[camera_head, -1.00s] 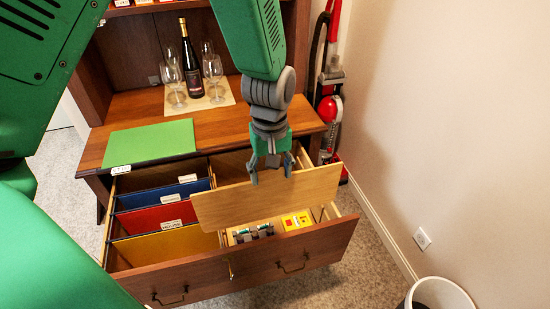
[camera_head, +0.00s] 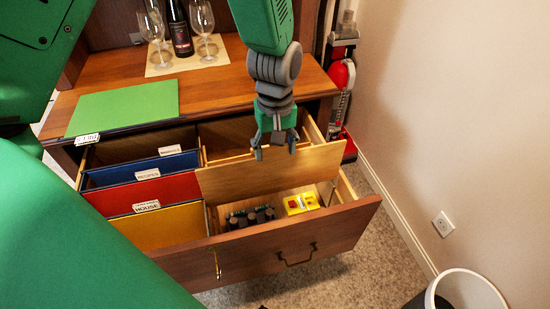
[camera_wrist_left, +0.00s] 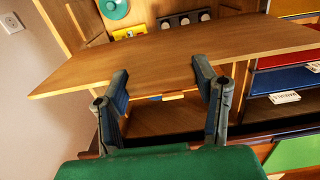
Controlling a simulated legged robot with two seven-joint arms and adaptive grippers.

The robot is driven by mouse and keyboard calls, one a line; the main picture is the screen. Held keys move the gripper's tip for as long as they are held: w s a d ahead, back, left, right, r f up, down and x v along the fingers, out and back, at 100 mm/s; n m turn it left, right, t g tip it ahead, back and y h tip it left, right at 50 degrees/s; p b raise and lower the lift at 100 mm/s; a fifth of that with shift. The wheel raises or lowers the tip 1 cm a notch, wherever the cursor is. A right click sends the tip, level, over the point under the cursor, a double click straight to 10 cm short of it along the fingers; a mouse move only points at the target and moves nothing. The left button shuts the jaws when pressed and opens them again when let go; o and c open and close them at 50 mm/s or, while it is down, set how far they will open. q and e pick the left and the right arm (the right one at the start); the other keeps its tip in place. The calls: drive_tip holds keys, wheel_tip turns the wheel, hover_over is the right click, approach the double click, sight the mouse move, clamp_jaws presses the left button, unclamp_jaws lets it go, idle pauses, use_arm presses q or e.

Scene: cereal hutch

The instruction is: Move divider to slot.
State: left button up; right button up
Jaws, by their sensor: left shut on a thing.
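The divider (camera_head: 268,172) is a flat light-wood board over the right compartment of the open drawer (camera_head: 300,240). My left gripper (camera_head: 275,150) is shut on its upper edge. The board stands roughly upright, and its left end is close to the drawer's middle partition. In the left wrist view the divider (camera_wrist_left: 180,55) spans the picture beyond the fingers of my left gripper (camera_wrist_left: 163,95). The slot cannot be made out, and I cannot tell whether the divider's lower edge touches anything. My right gripper is not in view.
Blue (camera_head: 150,168), red and yellow folders fill the drawer's left compartment. Dark objects (camera_head: 250,216) and a yellow item (camera_head: 301,203) lie in front of the divider. Glasses and a bottle (camera_head: 180,30) stand on the hutch top. A bin (camera_head: 465,290) is at lower right.

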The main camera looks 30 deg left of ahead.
sight(279, 163)
use_arm(q)
drive_tip(key=shift+w+d+f+b, duration=0.1)
drive_tip(key=shift+d+f+b, duration=0.2)
drive_tip(key=shift+d+f, duration=0.25)
drive_tip(key=shift+d, duration=0.25)
drive_tip(key=shift+a+f+b, duration=0.35)
drive_tip(key=shift+f+b, duration=0.2)
drive_tip(key=shift+b, duration=0.1)
drive_tip(key=shift+a+f+b, duration=0.35)
drive_tip(key=shift+f+b, duration=0.2)
drive_tip(key=shift+b, duration=0.05)
drive_tip(key=shift+a+f, duration=0.1)
drive_tip(key=shift+f, duration=0.35)
drive_tip(key=shift+d+f, duration=0.15)
drive_tip(key=shift+d, duration=0.45)
drive_tip(key=shift+a, duration=0.3)
drive_tip(key=shift+a+p, duration=0.15)
drive_tip(key=shift+p, duration=0.35)
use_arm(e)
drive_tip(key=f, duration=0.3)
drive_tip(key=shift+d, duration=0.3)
use_arm(q)
drive_tip(key=shift+d, duration=0.35)
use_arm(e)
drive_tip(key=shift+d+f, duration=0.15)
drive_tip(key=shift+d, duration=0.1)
